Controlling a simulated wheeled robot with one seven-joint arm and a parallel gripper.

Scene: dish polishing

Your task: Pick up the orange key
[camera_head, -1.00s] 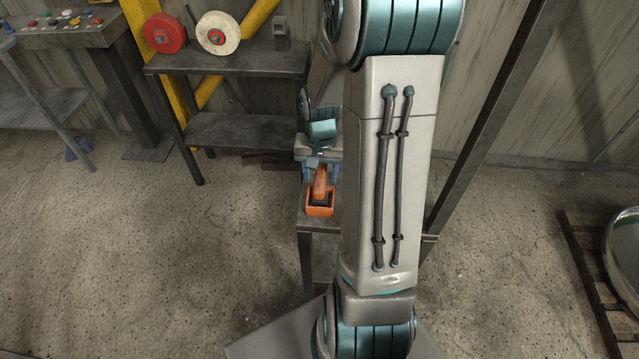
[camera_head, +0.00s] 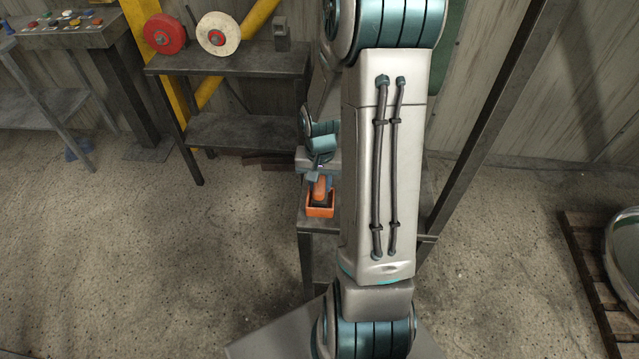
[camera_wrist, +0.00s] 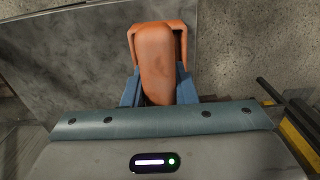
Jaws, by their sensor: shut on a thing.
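The orange key (camera_head: 320,210) is at the left edge of a small dark metal table (camera_head: 312,227), partly behind my arm in the head view. Its wide end looks like an open frame with a dark inside. In the wrist view the orange key (camera_wrist: 155,60) stands out from between two blue fingers. My gripper (camera_wrist: 158,88) is shut on its narrower part. The gripper (camera_head: 321,183) also shows small in the head view, just above the key. I cannot tell whether the key touches the tabletop.
A dark shelf table (camera_head: 230,62) at the back left holds a red wheel (camera_head: 164,34) and a white wheel (camera_head: 217,33). A control panel (camera_head: 70,30) stands farther left. A slanted metal post (camera_head: 490,125) rises to the right. A wooden pallet (camera_head: 590,265) lies far right.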

